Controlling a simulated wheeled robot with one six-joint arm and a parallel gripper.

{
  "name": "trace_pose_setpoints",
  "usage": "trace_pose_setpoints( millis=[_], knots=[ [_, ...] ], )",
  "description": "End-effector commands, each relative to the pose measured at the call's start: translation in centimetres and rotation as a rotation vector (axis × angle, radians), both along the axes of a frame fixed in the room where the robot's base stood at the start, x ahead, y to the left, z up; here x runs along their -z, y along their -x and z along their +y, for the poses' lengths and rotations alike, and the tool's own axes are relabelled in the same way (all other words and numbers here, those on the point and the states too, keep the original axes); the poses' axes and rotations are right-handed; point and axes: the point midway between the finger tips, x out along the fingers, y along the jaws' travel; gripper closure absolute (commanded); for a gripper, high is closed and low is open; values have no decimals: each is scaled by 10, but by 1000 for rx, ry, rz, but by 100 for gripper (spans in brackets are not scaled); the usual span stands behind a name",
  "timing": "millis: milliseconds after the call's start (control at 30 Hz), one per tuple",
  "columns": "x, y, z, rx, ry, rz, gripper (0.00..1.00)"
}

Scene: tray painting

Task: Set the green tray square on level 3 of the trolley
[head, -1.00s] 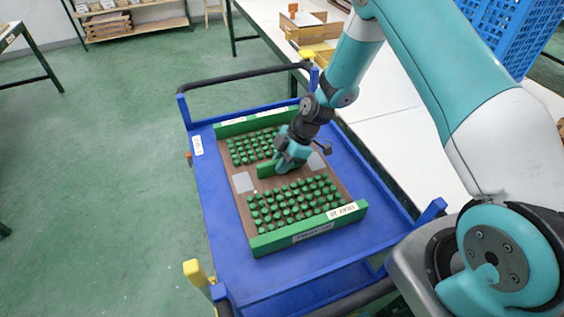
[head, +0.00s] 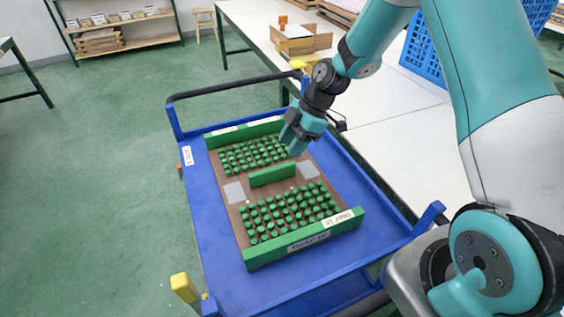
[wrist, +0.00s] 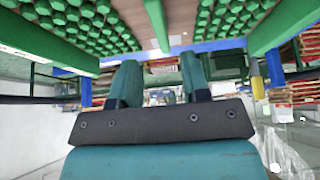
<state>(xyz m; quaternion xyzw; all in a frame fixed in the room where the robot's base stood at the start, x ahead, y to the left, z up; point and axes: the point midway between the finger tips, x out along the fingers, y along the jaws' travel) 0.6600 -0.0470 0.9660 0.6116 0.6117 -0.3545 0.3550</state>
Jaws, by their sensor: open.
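The green tray (head: 303,243) has a brown base, green end walls, a green middle bar (head: 272,175) and several rows of green pegs. It rests on the blue top deck of the trolley (head: 216,262), lying roughly in line with the deck's sides. My gripper (head: 291,146) is open and empty, above and behind the middle bar, apart from it as far as I can see. In the wrist view, the two fingers of my gripper (wrist: 160,82) stand apart with nothing between them. The tray's bar (wrist: 156,24) shows beyond the fingertips. Any level number on the deck is not readable.
A long white table (head: 385,135) stands along the trolley's right side, with a wooden box (head: 300,42) and a blue crate (head: 426,50) on it. The trolley's dark handle rail (head: 235,88) rises at the far end. Green floor on the left is clear.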

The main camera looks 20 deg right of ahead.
Motion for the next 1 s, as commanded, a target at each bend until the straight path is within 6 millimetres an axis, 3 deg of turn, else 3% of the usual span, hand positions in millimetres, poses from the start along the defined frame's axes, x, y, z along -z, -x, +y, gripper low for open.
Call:
trace_pose_setpoints(
  millis=[200,267,367,500,633,800,900,1000],
  knots=[
    [-22,1,-8,8,1,4,58],
    [-34,6,-2,27,8,17,58],
    [-68,25,19,103,30,66,58],
    [-128,82,59,295,75,172,58],
    [-168,150,84,502,113,267,58],
    [-191,223,95,725,137,357,58],
    [-194,247,95,811,141,388,58],
    [-195,259,93,852,144,404,58]
  ],
)
